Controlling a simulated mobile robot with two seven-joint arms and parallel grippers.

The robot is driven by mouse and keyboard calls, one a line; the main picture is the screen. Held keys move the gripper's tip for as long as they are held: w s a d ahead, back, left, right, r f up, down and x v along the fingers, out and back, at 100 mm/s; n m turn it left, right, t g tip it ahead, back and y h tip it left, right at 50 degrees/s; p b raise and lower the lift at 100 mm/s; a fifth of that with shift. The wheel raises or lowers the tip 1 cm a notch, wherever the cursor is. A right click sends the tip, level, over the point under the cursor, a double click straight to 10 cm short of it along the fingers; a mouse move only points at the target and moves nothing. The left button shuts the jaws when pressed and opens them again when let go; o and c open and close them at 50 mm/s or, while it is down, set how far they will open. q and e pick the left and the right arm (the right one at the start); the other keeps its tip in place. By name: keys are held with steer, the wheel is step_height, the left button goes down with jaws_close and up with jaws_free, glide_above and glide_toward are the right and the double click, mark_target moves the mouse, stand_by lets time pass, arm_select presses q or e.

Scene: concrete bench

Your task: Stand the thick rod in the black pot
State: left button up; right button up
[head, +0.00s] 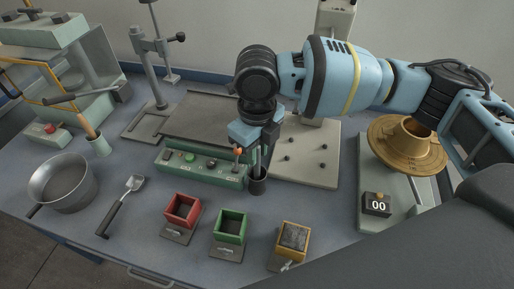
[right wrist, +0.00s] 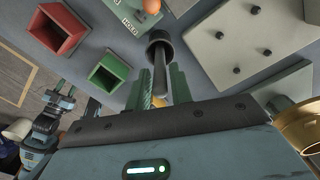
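The black pot (head: 257,187) is a small dark cup standing on the bench just right of the control panel's front corner. It also shows in the right wrist view (right wrist: 159,38). The thick rod (right wrist: 159,78) is dark and stands with its far end in the pot's mouth. My right gripper (head: 257,153) is directly above the pot, pointing down. In the right wrist view its two green fingers (right wrist: 161,82) flank the rod, with a narrow gap visible on each side, so it looks open.
A green control panel (head: 203,167) with an orange knob is close on the left. A pale plate with black pegs (head: 310,165) lies to the right. Red (head: 182,209), green (head: 230,226) and yellow (head: 293,237) boxes stand in front. A saucepan (head: 63,183) and scoop (head: 123,202) are far left.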

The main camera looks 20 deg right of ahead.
steer(key=o, duration=0.3)
step_height(320, 180, up, 8)
steer(key=shift+f, duration=0.1)
stand_by(0.5)
stand_by(0.6)
steer(key=shift+s+f, duration=0.1)
stand_by(0.4)
